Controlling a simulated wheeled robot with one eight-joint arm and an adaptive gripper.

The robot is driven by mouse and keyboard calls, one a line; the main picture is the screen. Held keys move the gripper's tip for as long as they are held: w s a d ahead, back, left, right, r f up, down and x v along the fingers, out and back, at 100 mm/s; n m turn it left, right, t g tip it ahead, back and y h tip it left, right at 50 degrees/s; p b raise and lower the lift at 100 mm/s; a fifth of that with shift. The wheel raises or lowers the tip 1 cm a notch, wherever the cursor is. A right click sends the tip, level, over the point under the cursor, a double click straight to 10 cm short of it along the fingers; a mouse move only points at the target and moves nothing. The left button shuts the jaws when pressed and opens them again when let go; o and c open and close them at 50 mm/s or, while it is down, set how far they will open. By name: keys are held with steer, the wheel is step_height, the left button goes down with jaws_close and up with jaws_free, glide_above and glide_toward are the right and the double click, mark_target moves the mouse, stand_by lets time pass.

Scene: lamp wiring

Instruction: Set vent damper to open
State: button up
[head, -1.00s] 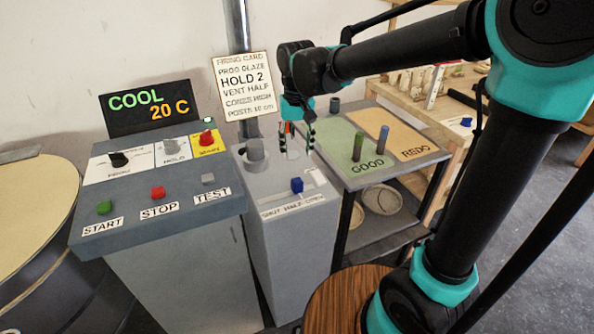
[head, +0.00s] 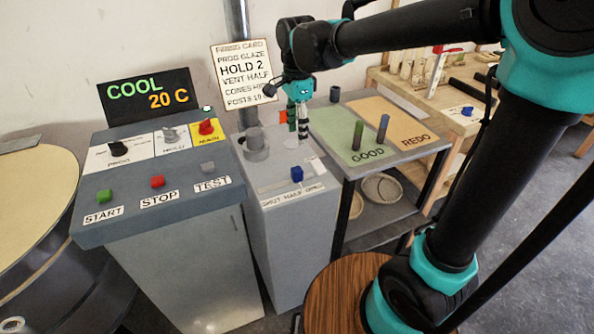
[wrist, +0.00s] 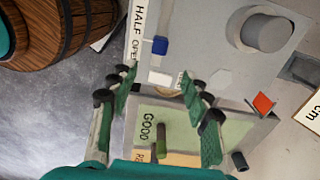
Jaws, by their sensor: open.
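The vent damper is a blue knob (head: 297,174) on a slide on top of the grey vent box (head: 285,240). A strip reading SHUT HALF OPEN lies along the box's front edge. The knob stands near HALF, towards OPEN; its exact setting is hard to tell. In the wrist view the blue knob (wrist: 160,45) is beyond the fingertips, beside the strip. My gripper (head: 298,132) is open and empty above the back right part of the box, apart from the knob. Its two green fingers also show spread in the wrist view (wrist: 160,86).
A grey round stub (head: 255,143) stands on the box's back left, near the pipe. The control desk (head: 160,205) with buttons is left. The GOOD and REDO table (head: 395,158) with upright rods is right. A firing card (head: 243,80) is behind.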

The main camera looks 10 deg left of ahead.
mark_target(297, 169)
step_height(297, 169, down, 15)
steer(key=shift+f, duration=0.1)
stand_by(0.4)
steer(key=shift+c, duration=0.4)
jaws_close()
